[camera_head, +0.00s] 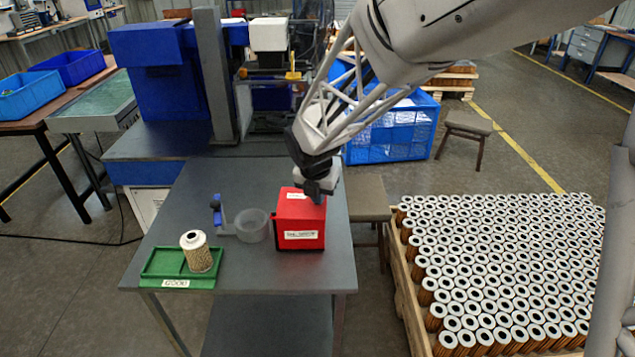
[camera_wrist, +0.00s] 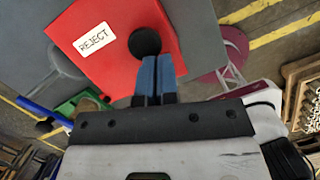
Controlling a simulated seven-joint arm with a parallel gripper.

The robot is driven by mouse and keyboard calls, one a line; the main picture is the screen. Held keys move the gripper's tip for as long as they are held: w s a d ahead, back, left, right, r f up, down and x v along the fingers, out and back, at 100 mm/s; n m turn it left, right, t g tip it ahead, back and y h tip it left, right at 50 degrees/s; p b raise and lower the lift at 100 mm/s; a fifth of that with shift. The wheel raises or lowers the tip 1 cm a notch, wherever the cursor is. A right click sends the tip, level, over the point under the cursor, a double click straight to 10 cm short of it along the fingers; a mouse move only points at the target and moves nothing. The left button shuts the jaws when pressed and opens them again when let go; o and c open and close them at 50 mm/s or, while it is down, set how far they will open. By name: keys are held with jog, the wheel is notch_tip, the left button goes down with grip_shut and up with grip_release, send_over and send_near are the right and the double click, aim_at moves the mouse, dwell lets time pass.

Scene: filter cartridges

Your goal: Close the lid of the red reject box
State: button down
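The red reject box (camera_head: 298,240) stands near the right edge of the grey table, with a white label on its front. Its red lid (camera_head: 292,203) lies over the top and looks down or nearly down; I cannot tell if it is fully seated. In the wrist view the lid (camera_wrist: 98,68) fills the upper middle, with a "REJECT" label and a dark round knob (camera_wrist: 145,41). My gripper (camera_head: 319,199) is at the lid's right part. Its blue fingers (camera_wrist: 157,60) are together, with nothing visible between them. Their tips are at the knob's near edge; I cannot tell if they touch.
A clear round container (camera_head: 252,226) with a blue-handled stand (camera_head: 217,212) is left of the box. A green tray (camera_head: 160,263) marked "GOOD" holds a filter cartridge (camera_head: 197,252). A crate of many cartridges (camera_head: 420,318) stands right of the table. The table's front middle is clear.

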jog(key=shift+s+d+r, duration=0.1)
jog(key=shift+s, duration=0.5)
jog(key=shift+s+d+r, duration=0.1)
jog(key=shift+s+r, duration=0.15)
jog(key=shift+s, duration=0.35)
jog(key=shift+s+d+r, duration=0.1)
jog(key=shift+s+r, duration=0.15)
jog(key=shift+s, duration=0.35)
jog(key=v, duration=0.9)
jog(key=shift+d+r, duration=0.25)
jog(key=shift+d, duration=0.25)
jog(key=shift+s, duration=0.1)
jog(key=s+d+m, duration=0.5)
jog(key=s+m, duration=0.3)
jog(key=m, duration=0.2)
jog(key=s+d+r+m, duration=0.1)
jog(key=s+d+m, duration=0.5)
jog(key=s+m, duration=0.3)
jog(key=s+d+r+m+y, duration=0.1)
jog(key=s+d+m, duration=0.4)
jog(key=s+m, duration=0.4)
jog(key=shift+m, duration=2)
jog(key=shift+d+r, duration=0.1)
jog(key=shift+d, duration=0.05)
